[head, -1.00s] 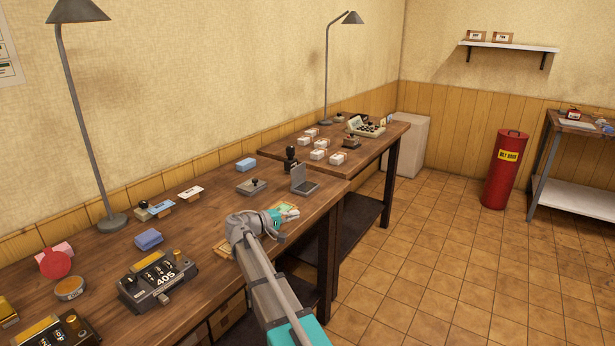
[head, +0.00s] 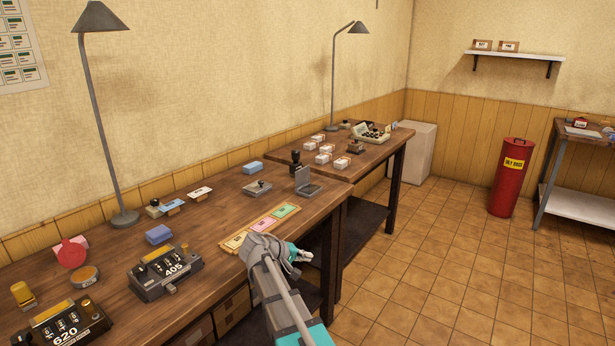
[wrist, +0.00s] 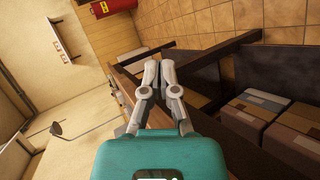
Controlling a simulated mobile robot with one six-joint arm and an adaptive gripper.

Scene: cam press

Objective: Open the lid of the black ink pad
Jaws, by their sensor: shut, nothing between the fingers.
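A small grey hinged case, which looks like the black ink pad (head: 307,188), sits near the far right end of the front workbench in the head view. Its lid (head: 303,175) stands raised and its dark inside shows. My gripper (head: 305,256) is off the bench's right edge, nearer the camera than the pad and apart from it. In the wrist view my gripper (wrist: 158,62) has its fingers together with nothing between them. I cannot make out the pad in the wrist view.
The workbench (head: 205,232) holds a strip of coloured cards (head: 262,226), a flat grey item with a knob (head: 257,188), a dark upright stamp (head: 295,162) and numbered devices (head: 166,271). A second table (head: 385,148) stands behind.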

